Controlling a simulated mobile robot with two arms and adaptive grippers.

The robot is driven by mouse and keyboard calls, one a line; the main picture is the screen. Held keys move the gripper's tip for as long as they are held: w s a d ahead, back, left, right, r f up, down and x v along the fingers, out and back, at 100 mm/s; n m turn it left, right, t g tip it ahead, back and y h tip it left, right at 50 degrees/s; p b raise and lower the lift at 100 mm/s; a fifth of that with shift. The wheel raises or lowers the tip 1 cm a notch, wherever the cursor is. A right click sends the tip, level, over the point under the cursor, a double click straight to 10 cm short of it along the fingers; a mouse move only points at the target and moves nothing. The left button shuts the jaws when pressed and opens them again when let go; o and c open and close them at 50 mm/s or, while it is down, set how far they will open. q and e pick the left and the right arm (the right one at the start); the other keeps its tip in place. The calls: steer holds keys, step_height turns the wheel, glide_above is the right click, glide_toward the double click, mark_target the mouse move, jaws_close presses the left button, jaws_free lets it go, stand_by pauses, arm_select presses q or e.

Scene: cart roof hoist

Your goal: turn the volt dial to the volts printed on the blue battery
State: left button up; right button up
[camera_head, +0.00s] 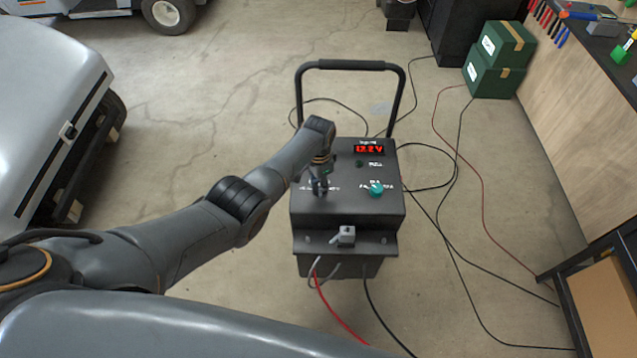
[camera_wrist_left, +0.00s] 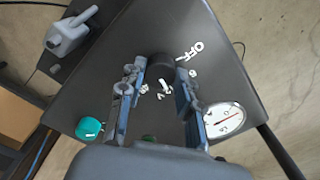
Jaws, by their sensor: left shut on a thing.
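The black charger box (camera_head: 310,222) stands upright on the floor with a handle at its back. My left gripper (camera_head: 320,188) is at the left of its top panel. In the left wrist view its two fingers (camera_wrist_left: 160,88) stand on either side of a dark round knob (camera_wrist_left: 158,68), closed on it. White "OFF" lettering and small numbers, partly hidden, lie around this knob. I take it for the volt dial. The red display (camera_head: 369,149) reads about 12.2 or 13.2 V. I see no blue battery. My right gripper is out of view.
A teal knob (camera_head: 376,188) is right of the gripper, and a round gauge (camera_wrist_left: 224,120) shows in the left wrist view. Cables cross the floor. A silver cart (camera_head: 45,110) is at left, green boxes (camera_head: 492,80) at back right.

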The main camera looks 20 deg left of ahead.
arm_select(q)
steer(key=shift+m, duration=1)
steer(key=o, duration=1.2)
steer(key=shift+c, duration=0.2)
steer(key=shift+r, duration=0.1)
step_height(320, 180, up, 12)
